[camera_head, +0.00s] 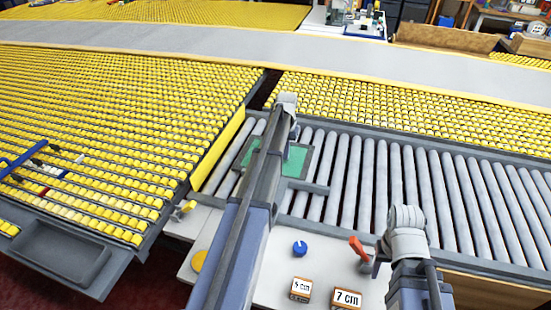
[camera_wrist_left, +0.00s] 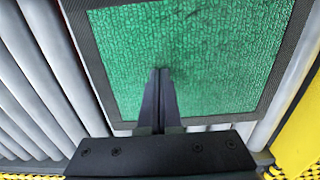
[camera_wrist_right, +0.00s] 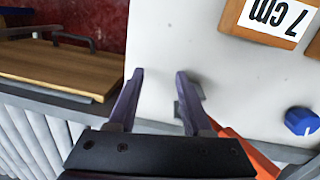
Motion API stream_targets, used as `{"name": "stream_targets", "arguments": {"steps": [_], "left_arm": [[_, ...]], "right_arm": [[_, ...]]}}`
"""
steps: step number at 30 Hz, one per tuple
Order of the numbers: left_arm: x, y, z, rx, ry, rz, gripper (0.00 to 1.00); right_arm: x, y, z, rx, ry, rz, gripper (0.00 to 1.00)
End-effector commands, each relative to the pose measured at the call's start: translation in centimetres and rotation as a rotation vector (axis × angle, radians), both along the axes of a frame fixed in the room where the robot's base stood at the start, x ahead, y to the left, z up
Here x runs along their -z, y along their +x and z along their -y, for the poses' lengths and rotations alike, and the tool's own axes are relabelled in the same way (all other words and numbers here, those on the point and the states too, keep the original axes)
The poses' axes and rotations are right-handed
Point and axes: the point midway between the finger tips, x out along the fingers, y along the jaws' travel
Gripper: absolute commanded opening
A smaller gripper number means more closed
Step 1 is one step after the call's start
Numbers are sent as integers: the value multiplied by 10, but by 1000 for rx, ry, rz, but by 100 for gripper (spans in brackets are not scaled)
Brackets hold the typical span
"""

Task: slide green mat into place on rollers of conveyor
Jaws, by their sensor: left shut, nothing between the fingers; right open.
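The green mat (camera_head: 296,161) with a dark grey border lies on the conveyor's grey rollers (camera_head: 398,185), at their left end. My left arm hides much of it in the head view. In the left wrist view the mat (camera_wrist_left: 215,60) fills the middle, with rollers on both sides. My left gripper (camera_wrist_left: 162,72) is shut and empty, its fingertips over the mat; whether they touch it I cannot tell. My right gripper (camera_wrist_right: 160,73) is open and empty above the white work surface (camera_wrist_right: 190,40) beside the conveyor.
On the white surface are a blue knob (camera_head: 299,248), an orange-handled item (camera_head: 357,246) and blocks marked "5 cm" (camera_head: 300,289) and "7 cm" (camera_head: 346,298). A yellow guide (camera_head: 218,150) borders the rollers' left end. A yellow-roller table (camera_head: 110,130) stands left.

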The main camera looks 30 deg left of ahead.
Motion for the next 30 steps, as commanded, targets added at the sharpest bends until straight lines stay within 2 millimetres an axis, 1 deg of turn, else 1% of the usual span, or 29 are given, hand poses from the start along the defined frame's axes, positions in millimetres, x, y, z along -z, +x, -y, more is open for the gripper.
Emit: {"name": "stream_targets", "arguments": {"steps": [18,30], "left_arm": [[2,7,37,2,0,0,0],[0,7,38,0,0,0,0]], "right_arm": [[2,0,0,0,0,0,50],[0,0,0,0,0,0,50]]}}
